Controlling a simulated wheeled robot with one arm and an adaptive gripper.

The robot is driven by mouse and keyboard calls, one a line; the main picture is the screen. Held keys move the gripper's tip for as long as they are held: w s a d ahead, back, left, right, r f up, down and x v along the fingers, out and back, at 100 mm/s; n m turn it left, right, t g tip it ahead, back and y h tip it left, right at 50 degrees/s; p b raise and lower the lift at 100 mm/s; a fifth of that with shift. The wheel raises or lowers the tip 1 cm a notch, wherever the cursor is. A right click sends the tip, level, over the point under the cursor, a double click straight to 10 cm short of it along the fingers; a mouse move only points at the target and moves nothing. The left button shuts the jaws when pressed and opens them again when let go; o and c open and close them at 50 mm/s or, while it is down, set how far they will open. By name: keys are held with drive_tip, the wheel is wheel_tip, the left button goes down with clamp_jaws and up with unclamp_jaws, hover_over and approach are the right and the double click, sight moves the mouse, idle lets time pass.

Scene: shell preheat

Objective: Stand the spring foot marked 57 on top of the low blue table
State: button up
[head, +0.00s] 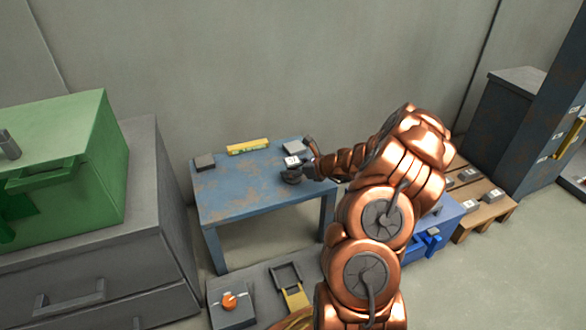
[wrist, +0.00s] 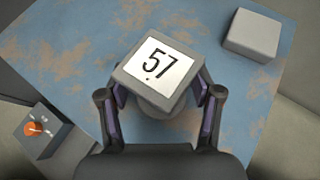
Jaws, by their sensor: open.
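The spring foot marked 57 (wrist: 157,67) shows in the wrist view with its white number plate facing the camera. It also shows small in the head view (head: 291,161), at the low blue table's right part. It appears upright on or just over the low blue table (head: 235,197), whose worn top fills much of the wrist view (wrist: 65,50). My gripper (wrist: 160,100) is open, with one finger on each side of the foot. I cannot tell whether the fingers touch it. The foot's underside is hidden.
A grey block (head: 294,147), a dark block (head: 204,162) and a yellow level (head: 248,146) lie along the table's back. The left front of the tabletop is clear. A green box (head: 75,160) stands on a grey cabinet at left. A wooden pallet (head: 487,203) with several grey blocks is at right.

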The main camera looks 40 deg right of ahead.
drive_tip(key=shift+r, duration=0.1)
drive_tip(key=p+v, duration=0.4)
drive_tip(key=v, duration=0.8)
drive_tip(key=shift+p, duration=0.35)
drive_tip(key=w+a+r+n+g+y, duration=0.15)
drive_tip(key=a+r+n, duration=0.25)
drive_tip(key=a, duration=0.5)
drive_tip(key=a+r+n+g+y, duration=0.25)
drive_tip(key=a+n, duration=0.25)
drive_tip(key=a, duration=0.3)
drive_tip(key=s+a+r+n+g+y, duration=0.15)
drive_tip(key=s+a+n, duration=0.25)
drive_tip(key=a, duration=0.4)
drive_tip(key=s+a+r+n+g+h, duration=0.1)
drive_tip(key=s+a+r+n+g, duration=0.25)
drive_tip(key=a, duration=0.35)
drive_tip(key=s+a+n+g+h, duration=0.1)
drive_tip(key=s+a+n+g, duration=0.1)
drive_tip(key=s+a+n, duration=0.3)
drive_tip(key=s+a+n+g+h, duration=0.1)
drive_tip(key=s+a+n+g, duration=0.15)
drive_tip(key=s, duration=0.45)
drive_tip(key=s+d+r+n+h, duration=0.1)
drive_tip(key=s+d+n+h, duration=0.2)
drive_tip(key=s, duration=0.4)
drive_tip(key=s+d+n+g+h, duration=0.1)
drive_tip(key=s+d+n+h, duration=0.2)
drive_tip(key=s+n, duration=0.2)
drive_tip(key=shift+s+r, duration=0.35)
drive_tip(key=shift+s, duration=0.6)
